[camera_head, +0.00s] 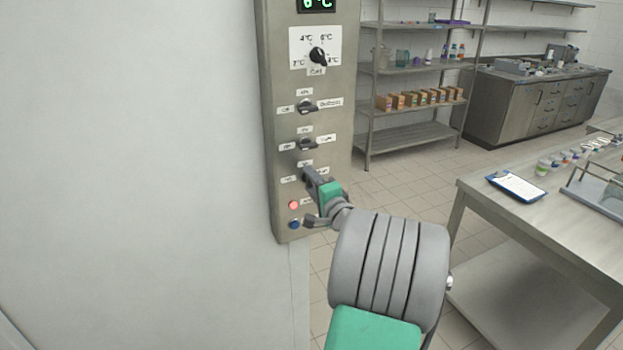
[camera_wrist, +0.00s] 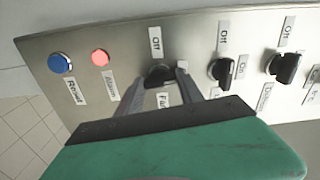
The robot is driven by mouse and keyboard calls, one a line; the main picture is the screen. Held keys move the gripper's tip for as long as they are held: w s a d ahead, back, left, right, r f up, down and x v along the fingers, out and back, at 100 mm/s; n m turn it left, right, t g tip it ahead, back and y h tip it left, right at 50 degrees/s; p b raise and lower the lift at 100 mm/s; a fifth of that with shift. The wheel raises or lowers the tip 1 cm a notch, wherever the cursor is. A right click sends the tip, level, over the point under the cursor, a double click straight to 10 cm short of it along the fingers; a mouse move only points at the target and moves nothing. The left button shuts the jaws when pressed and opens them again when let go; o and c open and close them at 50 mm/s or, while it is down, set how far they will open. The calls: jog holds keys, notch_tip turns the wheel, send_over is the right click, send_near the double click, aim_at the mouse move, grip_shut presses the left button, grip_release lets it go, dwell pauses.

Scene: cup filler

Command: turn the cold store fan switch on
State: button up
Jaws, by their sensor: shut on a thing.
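The fan switch (camera_wrist: 159,72) is a black rotary knob on the steel control panel (camera_head: 338,125), with an "Off" label above it and a partly covered "Fan" label below it in the wrist view. My gripper (camera_wrist: 160,79) has one finger on each side of this knob and is shut on it. In the head view my gripper (camera_head: 308,196) is at the lower part of the panel and hides the knob. I cannot tell clearly which way the knob points.
A red lit alarm lamp (camera_wrist: 101,57) and a blue reset button (camera_wrist: 61,63) sit beside the fan switch. Other black knobs (camera_wrist: 221,72) are on its other side. A steel table (camera_head: 520,205) with a clipboard (camera_head: 517,186) stands at the right. Shelves (camera_head: 410,70) stand behind.

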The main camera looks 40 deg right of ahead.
jog(key=shift+m+p, duration=0.3)
jog(key=shift+m, duration=0.4)
jog(key=o, duration=1.4)
jog(key=b+v, duration=0.1)
jog(key=v, duration=0.7)
jog(key=shift+b, duration=0.35)
jog(key=shift+w, duration=0.1)
